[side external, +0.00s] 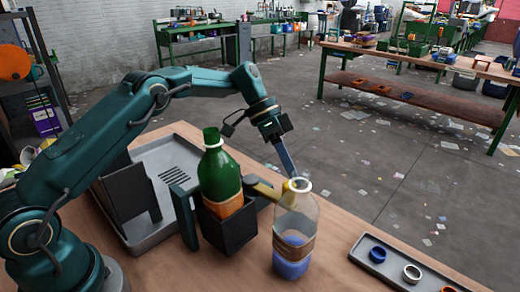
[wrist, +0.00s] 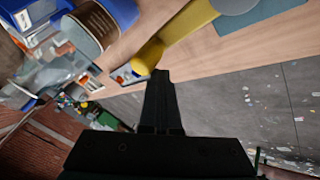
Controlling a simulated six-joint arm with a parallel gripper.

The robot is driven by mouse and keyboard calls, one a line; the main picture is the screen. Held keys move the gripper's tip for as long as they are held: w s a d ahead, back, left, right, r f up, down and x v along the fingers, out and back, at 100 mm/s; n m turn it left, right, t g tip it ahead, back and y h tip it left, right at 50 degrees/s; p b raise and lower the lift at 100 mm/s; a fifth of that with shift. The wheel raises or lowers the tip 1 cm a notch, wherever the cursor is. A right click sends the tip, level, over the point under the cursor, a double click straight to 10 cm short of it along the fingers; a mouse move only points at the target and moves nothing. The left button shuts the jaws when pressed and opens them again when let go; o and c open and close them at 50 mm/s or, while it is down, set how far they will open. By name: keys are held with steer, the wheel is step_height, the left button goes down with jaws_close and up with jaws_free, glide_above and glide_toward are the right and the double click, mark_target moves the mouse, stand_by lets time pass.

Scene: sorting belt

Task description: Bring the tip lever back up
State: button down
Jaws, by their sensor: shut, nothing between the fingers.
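The tip lever (side external: 264,188) is a yellow bar reaching out to the right from the dark holder (side external: 228,232), with a yellow knob (side external: 299,184) at its end. It lies roughly level. A green bottle (side external: 221,172) with an orange label stands almost upright in the holder. My gripper (side external: 291,172) is shut and empty, pointing down right at the knob; I cannot tell whether they touch. In the wrist view the shut fingertips (wrist: 161,76) are just below the knob (wrist: 149,55), and the lever (wrist: 190,17) runs to the upper right.
A clear bottle (side external: 293,222) with a brown band and blue contents stands directly below and beside the knob. A grey tray (side external: 166,162) lies behind the holder. A small tray (side external: 392,278) with coloured rings is at front right. The air right of the lever is free.

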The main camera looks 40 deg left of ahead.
steer(key=a+r+n+y, duration=0.3)
steer(key=a+n, duration=0.1)
steer(key=n, duration=0.2)
steer(key=d+r+n+t+y, duration=0.2)
steer(key=d+r+t+y, duration=0.25)
steer(key=r, duration=0.25)
step_height(320, 180, down, 10)
steer(key=d, duration=0.1)
steer(key=shift+s+d+r+g, duration=0.15)
steer(key=shift+s+r+g, duration=0.1)
steer(key=shift+s+g, duration=0.1)
stand_by(0.7)
steer(key=shift+h, duration=0.25)
